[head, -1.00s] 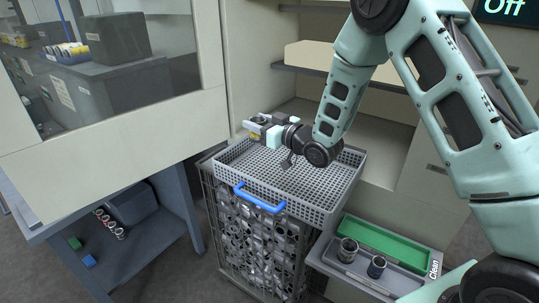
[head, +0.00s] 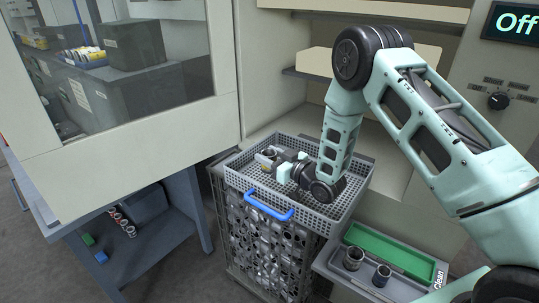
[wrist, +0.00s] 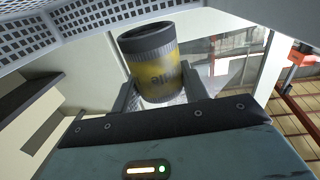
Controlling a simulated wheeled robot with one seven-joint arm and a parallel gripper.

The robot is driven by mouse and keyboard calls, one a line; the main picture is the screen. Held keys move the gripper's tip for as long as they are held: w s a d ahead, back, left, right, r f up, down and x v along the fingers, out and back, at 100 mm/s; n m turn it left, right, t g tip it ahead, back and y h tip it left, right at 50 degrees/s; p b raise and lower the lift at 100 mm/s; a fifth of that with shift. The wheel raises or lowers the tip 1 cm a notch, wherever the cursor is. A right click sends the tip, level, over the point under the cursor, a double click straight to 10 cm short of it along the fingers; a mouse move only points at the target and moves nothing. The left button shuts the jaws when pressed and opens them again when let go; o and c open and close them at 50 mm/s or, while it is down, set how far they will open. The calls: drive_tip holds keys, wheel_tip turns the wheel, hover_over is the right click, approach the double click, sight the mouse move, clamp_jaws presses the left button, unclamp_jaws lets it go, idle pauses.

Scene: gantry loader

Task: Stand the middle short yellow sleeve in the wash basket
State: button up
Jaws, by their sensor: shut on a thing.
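The wash basket (head: 333,219) is a grey perforated tray with a blue handle (head: 269,204) in front. In the head view my gripper (head: 271,160) is low at the basket's far left part, within its outline. The sleeve is small there and partly hidden by the fingers. I cannot tell whether it touches the basket floor. The perforated basket also shows in the wrist view (wrist: 95,14).
The basket sits on a wire cart (head: 266,258) full of metal parts. At right a grey tray marked Clean (head: 411,291) holds a green insert and two sleeves. Several rings (head: 122,221) and a green and a blue block lie on the lower left shelf.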

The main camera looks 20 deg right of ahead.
drive_tip(key=shift+f+b, duration=0.6)
drive_tip(key=shift+b, duration=0.2)
drive_tip(key=o, duration=1.2)
drive_tip(key=shift+r, duration=0.1)
drive_tip(key=shift+r+p, duration=0.25)
drive_tip(key=shift+p, duration=0.2)
drive_tip(key=b+v, duration=0.1)
drive_tip(key=v, duration=0.3)
drive_tip(key=b+v, duration=0.2)
drive_tip(key=v, duration=0.2)
drive_tip(key=b+v, duration=0.1)
drive_tip(key=v, duration=0.3)
drive_tip(key=shift+r, duration=0.25)
